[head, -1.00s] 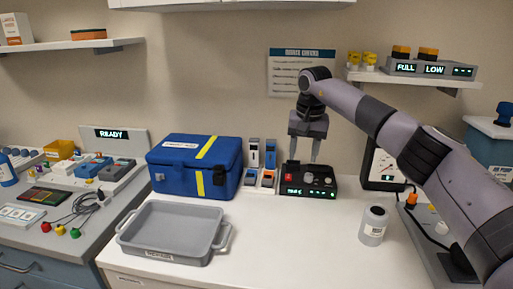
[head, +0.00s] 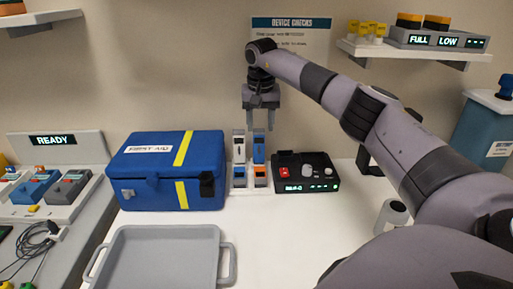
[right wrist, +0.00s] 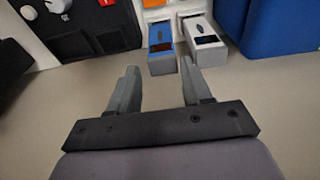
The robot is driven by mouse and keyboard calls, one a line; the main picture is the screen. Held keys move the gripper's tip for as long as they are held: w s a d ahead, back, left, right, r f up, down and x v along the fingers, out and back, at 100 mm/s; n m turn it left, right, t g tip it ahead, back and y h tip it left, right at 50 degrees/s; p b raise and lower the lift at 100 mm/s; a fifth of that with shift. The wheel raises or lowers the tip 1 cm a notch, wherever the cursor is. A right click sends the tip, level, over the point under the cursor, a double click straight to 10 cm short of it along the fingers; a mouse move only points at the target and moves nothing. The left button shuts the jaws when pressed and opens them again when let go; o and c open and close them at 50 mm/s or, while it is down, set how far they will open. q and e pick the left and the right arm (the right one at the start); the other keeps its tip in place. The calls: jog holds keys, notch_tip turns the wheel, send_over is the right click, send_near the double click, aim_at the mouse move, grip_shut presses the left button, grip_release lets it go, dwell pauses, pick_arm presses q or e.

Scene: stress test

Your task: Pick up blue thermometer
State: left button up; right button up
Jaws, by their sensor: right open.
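The blue thermometer (head: 259,154) stands upright in a rack at the back of the white counter, just right of a white one (head: 239,150). In the right wrist view the blue thermometer (right wrist: 161,42) shows its top end beyond the fingertips, with the white one (right wrist: 205,42) beside it. My right gripper (head: 261,106) is open, empty and pointing down above the thermometers. Its fingers (right wrist: 158,80) are spread apart in the right wrist view, with the blue thermometer in line with the gap between them. My left gripper is out of view.
A blue first aid case (head: 155,185) stands left of the rack. A black device with a red button (head: 307,182) stands close on its right. A grey tray (head: 165,232) lies at the front left, and a grey-lidded jar (head: 393,214) is at the right.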

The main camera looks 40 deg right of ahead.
aim_at(259, 145)
jog(key=f, duration=0.5)
jog(key=f+p, duration=0.1)
jog(key=f, duration=0.2)
jog(key=shift+w+d+f, duration=0.1)
jog(key=shift+w+d, duration=0.1)
jog(key=shift+w, duration=0.2)
jog(key=c, duration=0.7)
